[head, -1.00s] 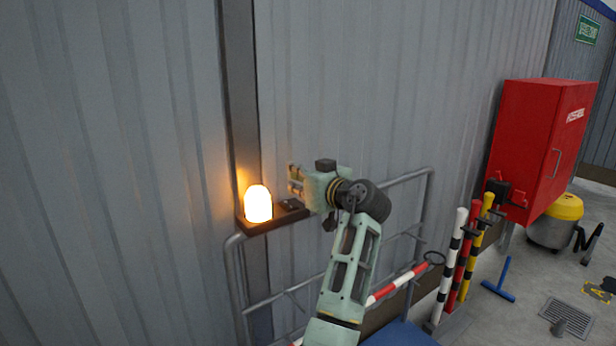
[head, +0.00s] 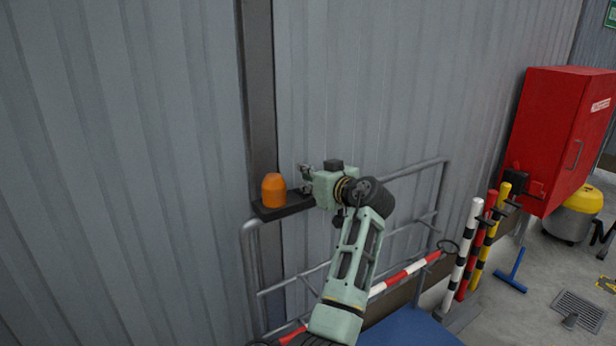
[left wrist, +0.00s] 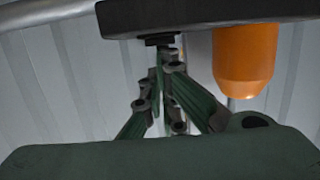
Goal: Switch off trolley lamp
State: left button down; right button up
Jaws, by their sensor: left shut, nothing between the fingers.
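The trolley lamp (head: 274,190) is a dull orange dome, unlit, on a black base (head: 285,206) at the corner of the trolley's grey rail. In the left wrist view the lamp (left wrist: 243,60) hangs upside down from its base (left wrist: 200,14). A small black switch (left wrist: 158,41) sticks out of the base beside it. My left gripper (head: 305,180) is at the base's right end, its fingers shut and empty. In the left wrist view its fingertips (left wrist: 166,58) are right at the switch; I cannot tell if they touch. My right gripper is in neither view.
The trolley's tubular rail (head: 410,172) and blue deck (head: 410,330) lie around and below my left arm. A corrugated wall stands close behind. Striped posts (head: 462,245), a red cabinet (head: 555,140) and a yellow-topped vacuum (head: 580,205) are to the right.

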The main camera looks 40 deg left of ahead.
pick_arm(q)
jog(key=v, duration=1.2)
jog(key=shift+f, duration=0.15)
jog(key=w+d+f+m+t+h, duration=0.25)
jog(key=f+m, duration=0.25)
jog(key=f, duration=0.7)
jog(key=w+d+f+m+t+h, duration=0.2)
jog(key=w+d+f+m, duration=0.25)
jog(key=f, duration=0.75)
jog(key=s+d+f+m+g+h, duration=0.1)
jog(key=s+d+f+m+h, duration=0.15)
jog(key=f, duration=0.65)
jog(key=s+d+f+m+h, duration=0.15)
jog(key=s+f, duration=0.25)
jog(key=f, duration=0.6)
jog(key=s+d+f+m+g+h, duration=0.1)
jog(key=s+d+f+m+h, duration=0.2)
jog(key=f, duration=0.6)
jog(key=s+d+f+g+h, duration=0.2)
jog(key=s+d+f+g, duration=0.15)
jog(key=s+f, duration=1.5)
jog(key=s+f+g, duration=0.1)
jog(key=s+f, duration=0.2)
jog(key=s, duration=1.2)
jog(key=s+f+g+h, duration=0.1)
jog(key=s+f, duration=0.3)
jog(key=s, duration=1.2)
jog(key=shift+s+d+f+m, duration=0.15)
jog(key=shift+s+f+m, duration=0.1)
jog(key=shift+m, duration=0.1)
